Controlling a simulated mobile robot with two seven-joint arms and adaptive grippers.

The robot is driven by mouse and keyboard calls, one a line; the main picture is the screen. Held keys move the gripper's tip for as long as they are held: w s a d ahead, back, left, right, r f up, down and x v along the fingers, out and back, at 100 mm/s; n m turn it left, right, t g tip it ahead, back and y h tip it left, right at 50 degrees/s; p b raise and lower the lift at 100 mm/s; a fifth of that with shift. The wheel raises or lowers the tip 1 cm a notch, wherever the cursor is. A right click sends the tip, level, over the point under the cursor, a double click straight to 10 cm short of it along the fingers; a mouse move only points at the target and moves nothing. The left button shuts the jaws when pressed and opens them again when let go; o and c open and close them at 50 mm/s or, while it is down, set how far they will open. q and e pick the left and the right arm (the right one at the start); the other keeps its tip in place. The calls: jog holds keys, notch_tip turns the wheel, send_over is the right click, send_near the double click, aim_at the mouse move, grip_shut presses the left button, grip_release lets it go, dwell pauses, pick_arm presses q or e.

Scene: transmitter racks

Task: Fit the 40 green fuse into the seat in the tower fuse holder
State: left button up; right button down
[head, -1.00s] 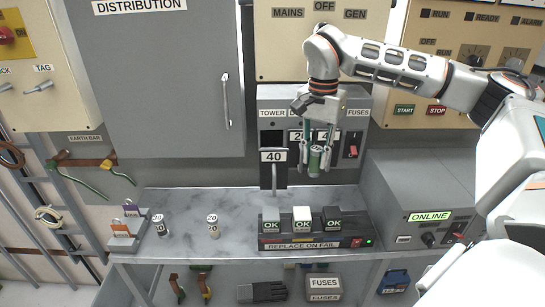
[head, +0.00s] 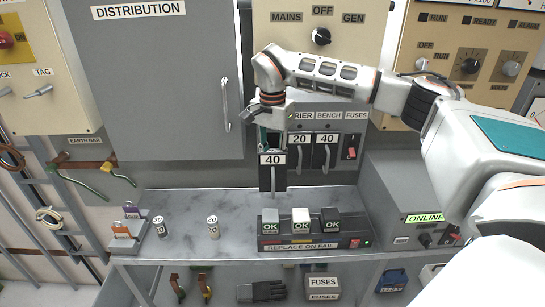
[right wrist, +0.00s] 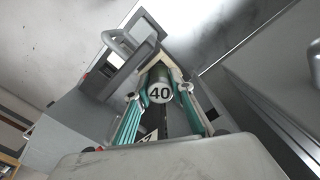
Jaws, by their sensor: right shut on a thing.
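The 40 green fuse (right wrist: 159,92) shows its round end marked 40 in the right wrist view, between the teal fingers of my right gripper (right wrist: 160,98), which is shut on it. In the head view this gripper (head: 271,138) is at the tower fuse holder (head: 272,172), just above its plate marked 40. The fuse is mostly hidden there behind the plate and the fingers. In the right wrist view the fuse lies at the opening of the holder; I cannot tell whether it touches the seat. My left gripper is not in view.
Two closed fuse holders marked 20 (head: 300,158) and 40 (head: 325,158) stand just right of the tower one. On the bench are two pale fuses (head: 212,226), (head: 159,227), a tag stand (head: 125,243) and a tester (head: 310,244) with OK blocks. The bench middle is clear.

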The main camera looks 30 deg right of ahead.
jog(key=shift+a+f, duration=0.1)
jog(key=c, duration=1.9)
grip_release()
jog(key=shift+o, duration=0.7)
notch_tip(320, 180, up, 11)
jog(key=shift+r, duration=0.65)
jog(key=shift+s, duration=0.1)
